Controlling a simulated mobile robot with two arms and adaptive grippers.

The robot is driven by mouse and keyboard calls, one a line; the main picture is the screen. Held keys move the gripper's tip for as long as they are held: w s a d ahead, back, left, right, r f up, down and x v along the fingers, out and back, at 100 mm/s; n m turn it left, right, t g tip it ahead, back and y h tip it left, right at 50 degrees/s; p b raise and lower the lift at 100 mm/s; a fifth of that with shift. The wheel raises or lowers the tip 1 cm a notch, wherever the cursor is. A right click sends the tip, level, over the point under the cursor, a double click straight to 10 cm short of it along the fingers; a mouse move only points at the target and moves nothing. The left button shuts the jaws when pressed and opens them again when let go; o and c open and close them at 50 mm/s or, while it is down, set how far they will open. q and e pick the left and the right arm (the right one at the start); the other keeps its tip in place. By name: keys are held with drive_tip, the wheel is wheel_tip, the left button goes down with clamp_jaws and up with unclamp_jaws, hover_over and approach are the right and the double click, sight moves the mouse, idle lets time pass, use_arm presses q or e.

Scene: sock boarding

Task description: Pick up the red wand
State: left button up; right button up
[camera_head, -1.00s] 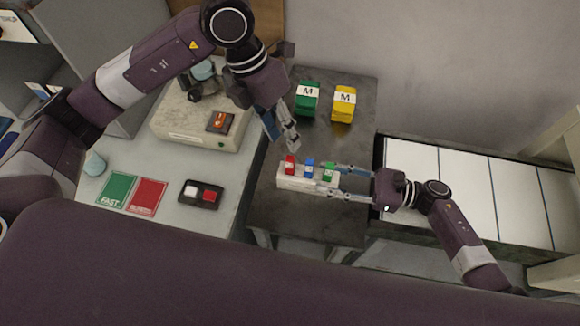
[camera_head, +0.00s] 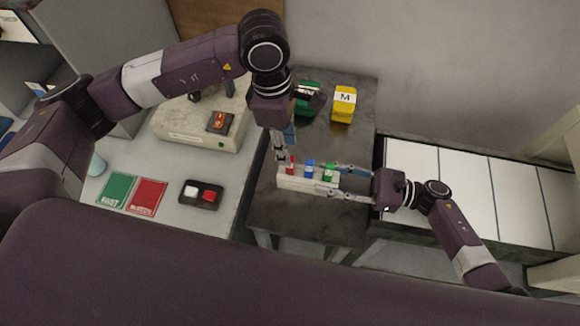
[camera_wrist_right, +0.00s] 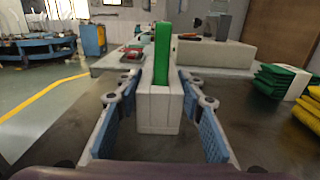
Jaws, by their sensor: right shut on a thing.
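The red wand (camera_head: 291,167) stands upright at the left end of a white holder block (camera_head: 304,183) on the dark table. My left gripper (camera_head: 281,158) points down right beside the red wand's upper part. Its fingers are seen edge-on, so I cannot tell whether they touch the wand or how far they are open. My right gripper (camera_head: 338,181) reaches in from the right and is shut on the holder block, with its fingers along the block's two sides. In the right wrist view the block (camera_wrist_right: 159,112) shows between the fingers; the red wand is hidden there.
A blue wand (camera_head: 309,169) and a green wand (camera_head: 328,171) stand in the same block. Green packs (camera_head: 308,100) and yellow packs (camera_head: 343,105) lie behind. A beige machine (camera_head: 200,125) and a button tray (camera_head: 202,194) are to the left.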

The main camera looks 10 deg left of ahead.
sight(290, 169)
use_arm(q)
drive_tip(key=f, duration=0.7)
drive_tip(key=shift+s+d+f, duration=0.1)
drive_tip(key=shift+s+d, duration=0.05)
drive_tip(key=shift+d, duration=0.25)
drive_tip(key=shift+c, duration=0.5)
clamp_jaws()
